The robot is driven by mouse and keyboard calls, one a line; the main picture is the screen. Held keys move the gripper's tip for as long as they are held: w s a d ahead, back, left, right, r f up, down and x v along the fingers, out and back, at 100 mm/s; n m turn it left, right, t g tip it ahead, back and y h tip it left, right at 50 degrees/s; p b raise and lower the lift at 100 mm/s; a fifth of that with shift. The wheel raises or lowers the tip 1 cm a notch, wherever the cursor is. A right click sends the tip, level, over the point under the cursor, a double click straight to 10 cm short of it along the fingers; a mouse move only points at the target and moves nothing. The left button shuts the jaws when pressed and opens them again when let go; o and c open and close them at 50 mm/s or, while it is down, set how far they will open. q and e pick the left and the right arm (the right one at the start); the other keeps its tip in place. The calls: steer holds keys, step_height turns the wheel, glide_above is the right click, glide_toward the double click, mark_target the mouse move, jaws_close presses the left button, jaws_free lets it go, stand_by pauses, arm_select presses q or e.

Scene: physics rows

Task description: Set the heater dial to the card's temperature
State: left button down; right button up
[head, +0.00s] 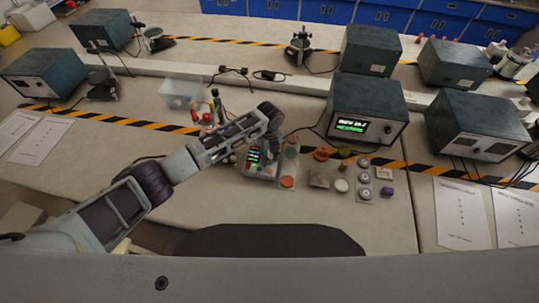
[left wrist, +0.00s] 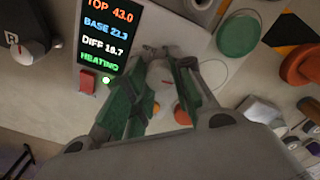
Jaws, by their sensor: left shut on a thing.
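The heater (head: 258,170) is a light box with a dark display, below my left gripper in the head view. Its display (left wrist: 106,38) in the left wrist view reads TOP 43.0 and HEATING; the BASE and DIFF digits are less clear. A red switch (left wrist: 88,82) with a lit green lamp sits below the display. The pale dial (left wrist: 160,74), with a red mark, is between my left gripper's green-padded fingers (left wrist: 165,62). My left gripper is shut on it, also partly visible in the head view (head: 271,146). I cannot make out a card with a readable temperature. My right gripper is not in view.
A panel with green and orange discs (head: 287,181) stands right of the heater. Several small parts, including a white disc (head: 341,185) and a purple block (head: 387,191), lie farther right. A dark instrument box (head: 367,100) stands behind. The front left bench is mostly clear.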

mark_target(270, 156)
arm_select(q)
steer(key=shift+m, duration=0.6)
steer(key=c, duration=1.2)
jaws_free()
steer(key=shift+r, duration=6)
steer(key=shift+s, duration=0.1)
